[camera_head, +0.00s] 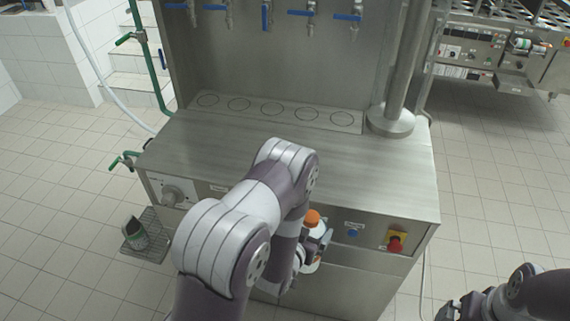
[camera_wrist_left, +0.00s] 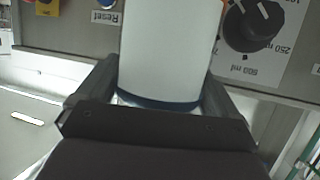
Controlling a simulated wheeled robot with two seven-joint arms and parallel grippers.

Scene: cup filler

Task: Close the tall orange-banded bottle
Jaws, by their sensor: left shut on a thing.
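The steel machine (camera_head: 370,175) has a bare top, blue-handled taps (camera_head: 267,15) above, and a red button (camera_head: 395,243) and dial (camera_head: 174,195) in front. Tiled floor is free at right.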

